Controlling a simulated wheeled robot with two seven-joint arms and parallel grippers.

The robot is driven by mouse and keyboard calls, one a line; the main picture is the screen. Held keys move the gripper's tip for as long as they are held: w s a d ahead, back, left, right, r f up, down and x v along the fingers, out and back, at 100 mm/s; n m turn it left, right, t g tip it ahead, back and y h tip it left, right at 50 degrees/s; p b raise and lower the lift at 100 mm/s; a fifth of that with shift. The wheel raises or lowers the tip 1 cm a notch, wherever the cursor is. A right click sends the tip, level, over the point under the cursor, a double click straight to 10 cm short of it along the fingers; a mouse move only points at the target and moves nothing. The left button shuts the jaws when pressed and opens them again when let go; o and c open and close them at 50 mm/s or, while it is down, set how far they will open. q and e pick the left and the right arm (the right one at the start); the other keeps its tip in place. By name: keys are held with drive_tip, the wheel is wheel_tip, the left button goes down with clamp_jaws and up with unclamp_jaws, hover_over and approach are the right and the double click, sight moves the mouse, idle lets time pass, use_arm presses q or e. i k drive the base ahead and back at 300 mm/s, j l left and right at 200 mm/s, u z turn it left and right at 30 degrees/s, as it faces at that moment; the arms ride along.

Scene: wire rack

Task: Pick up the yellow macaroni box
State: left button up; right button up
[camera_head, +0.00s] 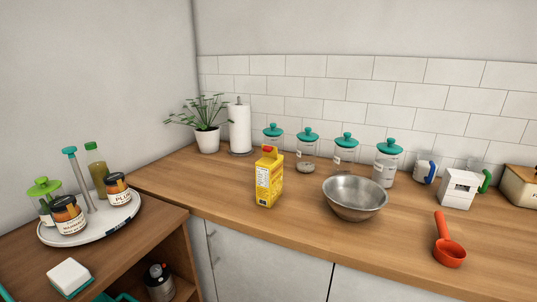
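A yellow box (269,182) stands upright on the wooden counter (225,187), close to its front edge. It has a red part at the top and a white panel with small text that I cannot read. A metal bowl (354,198) stands to its right, apart from it. Neither of my grippers shows in the head view.
Several glass jars with teal lids, one a jar (387,163), stand behind. A paper towel roll (240,127) and a potted plant (207,138) are at the back left. A red scoop (449,252) lies right. A round tray (62,240) holds jars and bottles at left.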

sight(268, 171)
drive_tip(key=j+u, duration=0.45)
drive_tip(key=i+j+u, duration=0.2)
drive_tip(key=j+u, duration=0.3)
